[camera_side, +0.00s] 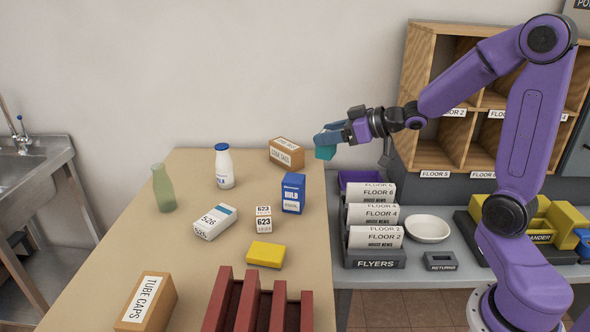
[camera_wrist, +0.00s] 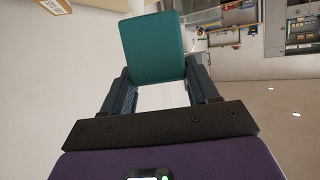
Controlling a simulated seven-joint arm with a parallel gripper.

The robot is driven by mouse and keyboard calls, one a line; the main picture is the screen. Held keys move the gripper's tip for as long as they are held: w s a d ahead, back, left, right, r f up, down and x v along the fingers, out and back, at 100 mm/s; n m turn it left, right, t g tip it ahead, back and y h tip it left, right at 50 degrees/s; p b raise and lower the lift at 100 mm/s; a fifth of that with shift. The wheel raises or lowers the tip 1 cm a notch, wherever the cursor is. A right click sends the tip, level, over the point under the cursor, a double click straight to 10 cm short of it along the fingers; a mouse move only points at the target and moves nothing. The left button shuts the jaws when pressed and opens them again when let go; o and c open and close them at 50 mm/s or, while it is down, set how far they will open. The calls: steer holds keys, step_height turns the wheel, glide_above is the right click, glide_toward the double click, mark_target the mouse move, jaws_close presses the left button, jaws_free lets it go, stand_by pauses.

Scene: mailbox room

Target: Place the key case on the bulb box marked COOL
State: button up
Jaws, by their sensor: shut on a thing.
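My gripper (camera_side: 331,138) is raised above the right back edge of the table, its fingers shut on a small teal block with rounded edges (camera_side: 325,153), which looks like the key case. In the wrist view the teal case (camera_wrist: 152,48) sits between both fingertips (camera_wrist: 155,72). A blue and white box (camera_side: 293,194) stands upright on the table, below and left of the gripper; its lettering looks like BUILD or BULB. A white box with a blue end (camera_side: 214,222) lies left of it. I cannot read COOL on any box.
A flyer holder (camera_side: 375,258) stands right.

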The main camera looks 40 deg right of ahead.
steer(key=w+f, duration=0.3)
steer(key=w, duration=0.1)
steer(key=w+f, duration=0.3)
steer(key=w, duration=0.1)
steer(key=w+d+f, duration=0.1)
steer(key=w+f, duration=0.2)
steer(key=w, duration=0.1)
steer(key=shift+w+f, duration=0.1)
steer(key=shift+w, duration=0.25)
steer(key=shift+w+f, duration=0.1)
steer(key=shift+f, duration=1.55)
steer(key=shift+f, duration=0.2)
steer(key=o, duration=1.1)
steer(key=shift+r, duration=0.15)
